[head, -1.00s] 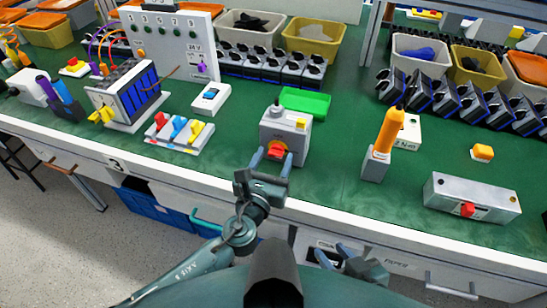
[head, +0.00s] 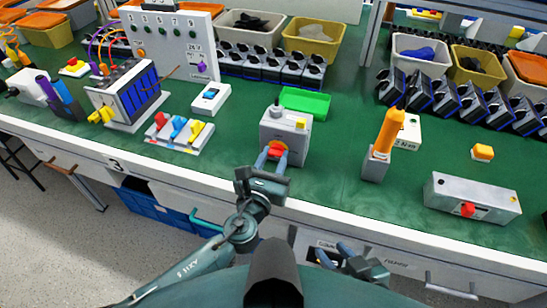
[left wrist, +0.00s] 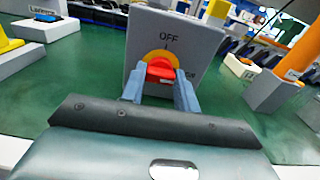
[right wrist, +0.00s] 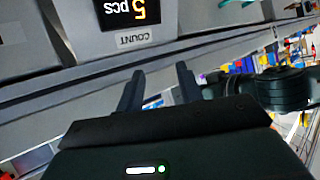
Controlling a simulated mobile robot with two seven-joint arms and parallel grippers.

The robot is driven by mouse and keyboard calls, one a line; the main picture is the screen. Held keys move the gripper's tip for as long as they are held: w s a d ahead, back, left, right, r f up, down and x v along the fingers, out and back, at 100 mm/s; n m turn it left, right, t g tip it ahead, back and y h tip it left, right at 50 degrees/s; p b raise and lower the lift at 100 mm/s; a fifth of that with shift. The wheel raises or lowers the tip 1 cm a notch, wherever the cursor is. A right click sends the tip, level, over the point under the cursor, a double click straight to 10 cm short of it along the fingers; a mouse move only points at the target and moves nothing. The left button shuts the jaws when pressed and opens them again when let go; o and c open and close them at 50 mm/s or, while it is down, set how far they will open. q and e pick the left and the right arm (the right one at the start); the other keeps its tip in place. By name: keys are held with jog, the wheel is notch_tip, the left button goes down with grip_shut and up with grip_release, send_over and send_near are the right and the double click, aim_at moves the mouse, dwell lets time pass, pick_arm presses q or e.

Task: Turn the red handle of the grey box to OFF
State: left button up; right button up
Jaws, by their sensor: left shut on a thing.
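In the left wrist view the red handle (left wrist: 160,71) sits on a yellow disc (left wrist: 158,56) below the word OFF (left wrist: 169,38). Another label at the right is partly hidden by a finger. My left gripper (head: 273,157) is shut on the red handle, one finger on each side, also in the left wrist view (left wrist: 159,88). My right gripper (head: 334,254) is open and empty, low in front of the bench.
A grey box with a red knob (head: 472,198) lies at the right. An orange-handled tool (head: 388,130) stands in a holder right of the grey box. Bare green bench lies between.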

pick_arm(q)
jog(key=n, duration=0.1)
jog(key=n+b, duration=0.1)
jog(key=shift+f+n, duration=0.2)
jog(key=shift+n, duration=0.1)
jog(key=n, duration=0.3)
jog(key=shift+r+b, duration=0.2)
jog(key=shift+b, duration=0.2)
jog(key=o, duration=1)
